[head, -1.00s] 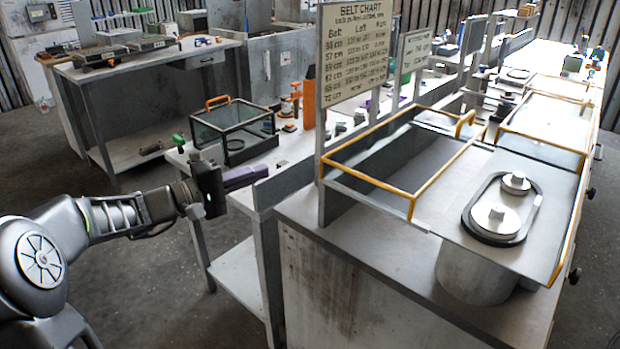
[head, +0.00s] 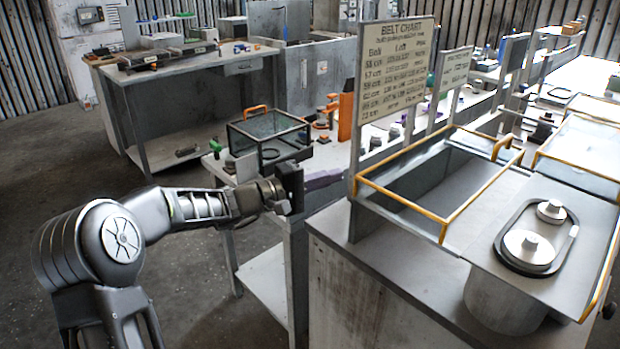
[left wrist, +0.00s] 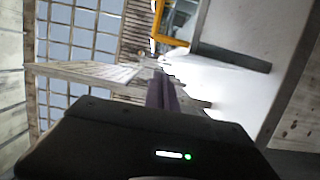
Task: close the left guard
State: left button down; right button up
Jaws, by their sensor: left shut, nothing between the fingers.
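A yellow-framed clear guard (head: 404,200), apparently the left guard, lies to the left of the two pulleys (head: 528,247). The pulleys are uncovered on an oval base. An orange-yellow handle (head: 502,146) stands at the guard's far right corner. My left gripper (head: 322,179) is shut and empty, left of the guard and apart from it in the picture. Its purple fingers also show in the left wrist view (left wrist: 162,92), below a yellow handle-like piece (left wrist: 168,40) whose owner I cannot tell. My right gripper is not in view.
A belt chart board (head: 395,65) stands upright close behind the guard's left end. Another yellow-framed clear guard (head: 583,150) is farther back. A glass box with an orange handle (head: 268,130) stands on the bench behind my left gripper. Open floor lies at left.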

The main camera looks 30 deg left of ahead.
pick_arm(q)
jog(key=d, duration=0.2)
jog(key=s+d, duration=0.1)
jog(key=shift+s+d+p, duration=0.2)
jog(key=shift+d+p, duration=0.1)
jog(key=shift+d, duration=0.1)
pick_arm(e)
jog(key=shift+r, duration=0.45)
